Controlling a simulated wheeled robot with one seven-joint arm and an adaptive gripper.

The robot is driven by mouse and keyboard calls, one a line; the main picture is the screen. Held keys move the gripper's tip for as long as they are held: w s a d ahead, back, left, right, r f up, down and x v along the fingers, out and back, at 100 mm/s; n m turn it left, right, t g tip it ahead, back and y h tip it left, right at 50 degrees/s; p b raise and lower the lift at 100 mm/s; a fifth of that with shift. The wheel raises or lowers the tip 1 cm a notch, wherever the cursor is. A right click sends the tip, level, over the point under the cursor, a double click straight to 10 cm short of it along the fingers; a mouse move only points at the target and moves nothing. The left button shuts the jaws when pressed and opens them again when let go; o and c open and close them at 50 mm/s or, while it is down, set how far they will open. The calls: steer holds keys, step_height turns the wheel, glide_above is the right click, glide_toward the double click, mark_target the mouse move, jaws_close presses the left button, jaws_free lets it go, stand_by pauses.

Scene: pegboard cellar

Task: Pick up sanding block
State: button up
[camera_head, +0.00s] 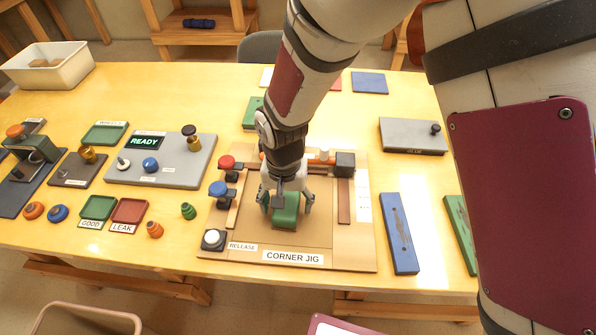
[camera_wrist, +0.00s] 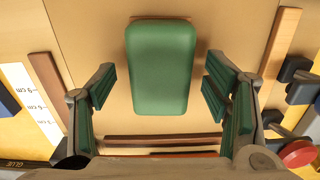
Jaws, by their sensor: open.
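The sanding block is a green rounded block (camera_head: 286,212) on the tan board of the corner jig (camera_head: 330,250). In the wrist view the green block (camera_wrist: 161,66) lies between and a little beyond the fingers, its long side running up the picture. My gripper (camera_head: 285,203) is over the block with its fingers on either side. In the wrist view my gripper (camera_wrist: 155,88) is open, with green pads and a visible gap on both sides of the block.
Red (camera_head: 226,162) and blue (camera_head: 218,189) clamp knobs stand left of the block. A dark clamp body (camera_head: 345,164) is at the jig's back right. A round white button (camera_head: 213,238) sits at the front left. A blue level-like bar (camera_head: 399,233) lies right of the jig.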

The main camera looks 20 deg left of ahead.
steer(key=shift+f, duration=0.45)
steer(key=c, duration=1.3)
step_height(320, 180, up, 10)
steer(key=shift+r, duration=0.1)
